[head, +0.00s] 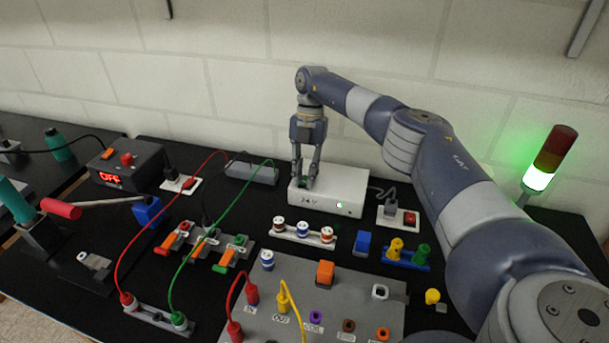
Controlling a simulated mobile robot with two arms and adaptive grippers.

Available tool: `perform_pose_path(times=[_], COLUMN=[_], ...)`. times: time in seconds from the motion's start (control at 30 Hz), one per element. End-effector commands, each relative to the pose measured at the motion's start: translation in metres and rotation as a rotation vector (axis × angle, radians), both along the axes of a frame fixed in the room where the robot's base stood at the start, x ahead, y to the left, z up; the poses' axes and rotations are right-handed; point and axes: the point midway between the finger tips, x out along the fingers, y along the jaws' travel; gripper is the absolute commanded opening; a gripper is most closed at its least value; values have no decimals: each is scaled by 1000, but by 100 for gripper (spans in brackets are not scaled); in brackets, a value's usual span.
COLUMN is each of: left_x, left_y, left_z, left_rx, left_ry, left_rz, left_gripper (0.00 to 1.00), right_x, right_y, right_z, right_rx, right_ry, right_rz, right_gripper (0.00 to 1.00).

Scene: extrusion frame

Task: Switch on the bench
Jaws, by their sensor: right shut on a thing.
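My right gripper (303,181) points down at the left end of a white box (330,198). It is closed around a small dark and green part there, mostly hidden between the fingers. A green light shows on the box's front. A dark power supply (127,165) at the left shows "OFF" in red and has an orange switch (107,154) on top. A white socket with a red switch (410,218) stands right of the box, with a plug in it. Another socket (181,184) is beside the power supply. My left gripper is out of view.
A stack light (547,160) at the right glows green, its red part unlit. A grey panel (285,268) with coloured sockets is in front. Red and green leads arch over the lever switches (205,243). A red-handled lever (62,209) is at the left.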

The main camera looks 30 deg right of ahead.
Motion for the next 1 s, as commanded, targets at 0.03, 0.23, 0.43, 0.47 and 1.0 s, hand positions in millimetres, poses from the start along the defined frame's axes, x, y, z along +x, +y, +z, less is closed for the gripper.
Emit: perform_pose_path(times=[0.03, 0.23, 0.43, 0.47, 1.0], left_x=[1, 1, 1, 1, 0], left_y=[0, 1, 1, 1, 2], left_z=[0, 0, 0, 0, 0], left_rx=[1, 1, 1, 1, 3], left_ry=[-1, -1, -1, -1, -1], left_rz=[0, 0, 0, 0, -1], left_gripper=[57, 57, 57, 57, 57], right_x=[1, 1, 1, 1, 7], right_y=[0, 0, 0, 0, -5], right_z=[2, 2, 2, 2, 29], right_rx=[4, 7, 7, 6, 6], right_ry=[-3, -2, -2, -1, -4], right_rz=[-2, -2, -2, -1, -2], right_gripper=[0, 0, 38, 40, 40])
